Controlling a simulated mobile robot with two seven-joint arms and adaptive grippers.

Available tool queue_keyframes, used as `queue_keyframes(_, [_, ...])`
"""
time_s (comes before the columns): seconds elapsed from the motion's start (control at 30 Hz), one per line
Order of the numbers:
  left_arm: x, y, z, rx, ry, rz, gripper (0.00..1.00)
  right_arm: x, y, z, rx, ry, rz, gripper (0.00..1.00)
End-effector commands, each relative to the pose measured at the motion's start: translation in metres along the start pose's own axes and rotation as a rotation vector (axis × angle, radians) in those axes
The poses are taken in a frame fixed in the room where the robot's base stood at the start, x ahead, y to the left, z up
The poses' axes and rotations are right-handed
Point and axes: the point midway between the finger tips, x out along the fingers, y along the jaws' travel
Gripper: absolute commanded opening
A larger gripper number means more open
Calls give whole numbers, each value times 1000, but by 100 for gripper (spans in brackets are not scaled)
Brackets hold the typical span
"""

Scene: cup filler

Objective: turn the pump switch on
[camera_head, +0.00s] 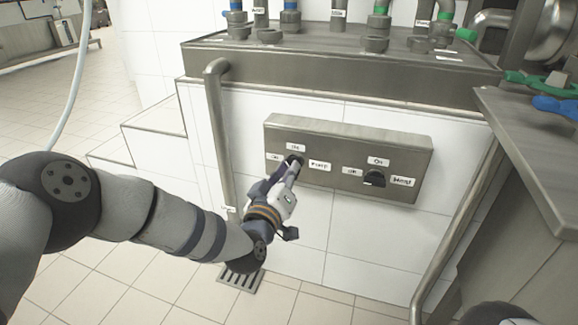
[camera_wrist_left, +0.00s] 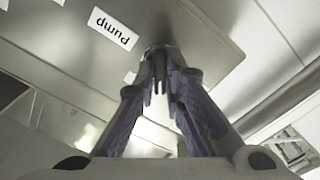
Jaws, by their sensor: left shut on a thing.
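A metal control box (camera_head: 340,150) is fixed on the white tiled wall. Its left knob, the pump switch (camera_head: 293,160), has a "Pump" label (camera_head: 320,165) on its right. My left gripper (camera_head: 293,166) reaches the box from below and is shut on the pump switch, mostly covering it. In the left wrist view the two fingers (camera_wrist_left: 160,75) close around the dark knob, beside the upside-down "Pump" label (camera_wrist_left: 113,29). The knob's exact angle is hidden by the fingers. My right gripper is not in view.
A second black knob (camera_head: 374,178) sits on the right of the same box. A metal ledge with pipes (camera_head: 330,60) is above. A vertical pipe (camera_head: 218,130) runs on the left, and a metal counter (camera_head: 530,140) stands on the right. A floor drain (camera_head: 240,279) lies below.

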Motion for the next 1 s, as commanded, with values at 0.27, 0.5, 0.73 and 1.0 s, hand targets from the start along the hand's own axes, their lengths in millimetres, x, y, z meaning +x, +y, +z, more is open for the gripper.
queue_keyframes(0.27, [0,3,-1,257,0,3,0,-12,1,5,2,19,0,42])
queue_keyframes(0.5, [0,2,0,445,0,2,0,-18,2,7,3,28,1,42])
queue_keyframes(0.73, [0,1,0,570,-1,2,0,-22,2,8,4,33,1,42])
queue_keyframes(1.0, [0,0,0,642,-1,0,0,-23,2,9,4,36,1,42])
